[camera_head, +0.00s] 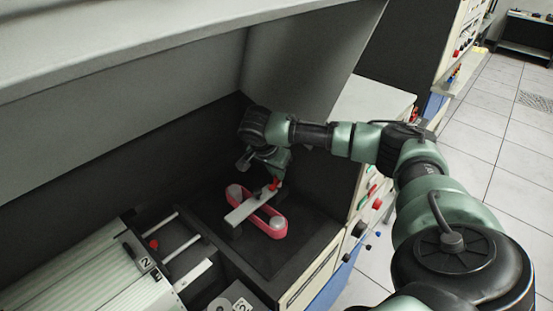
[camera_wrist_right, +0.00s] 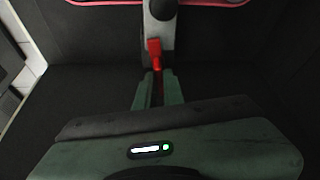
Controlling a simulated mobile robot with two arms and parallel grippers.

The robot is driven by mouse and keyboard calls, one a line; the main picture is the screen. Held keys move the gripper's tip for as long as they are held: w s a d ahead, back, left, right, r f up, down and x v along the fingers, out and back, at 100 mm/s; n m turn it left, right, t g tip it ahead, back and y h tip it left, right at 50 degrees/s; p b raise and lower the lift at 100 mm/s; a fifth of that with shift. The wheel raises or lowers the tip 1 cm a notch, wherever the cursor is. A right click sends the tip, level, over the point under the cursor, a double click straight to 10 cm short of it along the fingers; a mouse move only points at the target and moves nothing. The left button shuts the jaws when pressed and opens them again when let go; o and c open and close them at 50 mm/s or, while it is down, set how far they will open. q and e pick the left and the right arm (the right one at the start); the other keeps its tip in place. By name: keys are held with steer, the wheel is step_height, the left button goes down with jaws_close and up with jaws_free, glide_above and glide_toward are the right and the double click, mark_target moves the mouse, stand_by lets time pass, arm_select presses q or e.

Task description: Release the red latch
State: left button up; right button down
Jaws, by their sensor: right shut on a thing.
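The red latch (camera_head: 275,184) is a small red lever on a pale metal bar (camera_head: 246,208) in the dark recess, in the head view. In the right wrist view the red latch (camera_wrist_right: 154,50) stands at the end of the bar, its lower stem running down between the fingers. My right gripper (camera_wrist_right: 157,88) is shut on the red latch; its fingertips are on either side of the stem. In the head view the right gripper (camera_head: 270,170) reaches down from above, partly hidden by its own wrist. My left gripper is not in view.
A pink-red oval band (camera_head: 250,220) around two grey round posts lies under the bar. Dark recess walls and a grey overhang (camera_head: 130,40) surround the area. A ribbed pale panel (camera_head: 85,275) and metal rods (camera_head: 180,248) lie at left. Red and green knobs line the cabinet's right side.

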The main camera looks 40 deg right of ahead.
steer(key=n, duration=0.1)
steer(key=n+t, duration=0.1)
steer(key=n, duration=0.1)
steer(key=n+y, duration=0.1)
steer(key=shift+s+d+t, duration=0.1)
steer(key=shift+s+t, duration=0.15)
steer(key=shift+t, duration=0.05)
steer(key=shift+s+d+n+t+y, duration=0.1)
steer(key=shift+n+t+y, duration=0.35)
steer(key=shift+n, duration=1.55)
steer(key=c, duration=1.5)
jaws_free()
steer(key=shift+r, duration=0.1)
steer(key=shift+s+r, duration=0.1)
steer(key=shift+r, duration=0.25)
steer(key=b+v, duration=0.2)
steer(key=v, duration=0.5)
steer(key=shift+f, duration=0.1)
